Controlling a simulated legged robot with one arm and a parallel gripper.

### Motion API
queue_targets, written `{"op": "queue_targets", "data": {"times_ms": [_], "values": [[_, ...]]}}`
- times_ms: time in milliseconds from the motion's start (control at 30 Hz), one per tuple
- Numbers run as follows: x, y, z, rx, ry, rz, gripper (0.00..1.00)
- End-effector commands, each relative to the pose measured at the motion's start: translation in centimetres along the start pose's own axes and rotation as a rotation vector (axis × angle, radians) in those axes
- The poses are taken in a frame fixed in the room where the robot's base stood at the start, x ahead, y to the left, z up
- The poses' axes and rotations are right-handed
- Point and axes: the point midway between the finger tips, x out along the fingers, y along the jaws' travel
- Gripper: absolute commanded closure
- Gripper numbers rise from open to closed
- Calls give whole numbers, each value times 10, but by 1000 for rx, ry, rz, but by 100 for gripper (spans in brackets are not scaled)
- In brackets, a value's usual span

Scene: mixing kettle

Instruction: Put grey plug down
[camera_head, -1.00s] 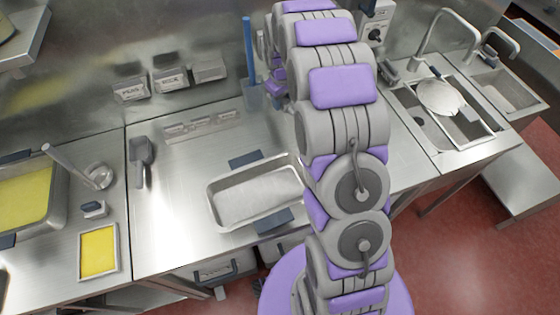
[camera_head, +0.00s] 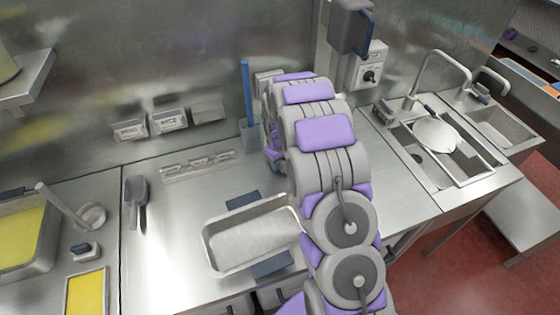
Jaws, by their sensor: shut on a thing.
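My arm reaches up over the counter, and its far end bends down at the back of the middle counter. Only the left side of my gripper end (camera_head: 272,152) shows beside the arm links. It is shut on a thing. Its fingertips and the held thing are hidden behind my arm, so I cannot make out the grey plug itself. The end hangs just right of a blue-handled tool and behind the steel tray.
A steel tray (camera_head: 211,262) sits on the counter (camera_head: 170,228). A grey scoop (camera_head: 136,192) lies left. A blue-handled tool (camera_head: 247,90) stands at the back wall, near small labelled bins (camera_head: 168,122). A wall switch box (camera_head: 369,70) and sinks (camera_head: 440,165) are right.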

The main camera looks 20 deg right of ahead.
Motion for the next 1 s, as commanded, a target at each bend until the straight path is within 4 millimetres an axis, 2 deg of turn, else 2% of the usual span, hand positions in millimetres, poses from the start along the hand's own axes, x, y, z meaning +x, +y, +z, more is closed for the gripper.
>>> {"op": "queue_targets", "data": {"times_ms": [133,167,400,767,867,1000], "values": [[1,0,0,0,-1,0,100],[2,0,0,0,-1,0,53],[1,0,0,0,-1,0,30],[-2,0,0,0,0,0,28],[-9,0,-1,0,1,1,28],[-29,1,-1,0,3,2,28]]}}
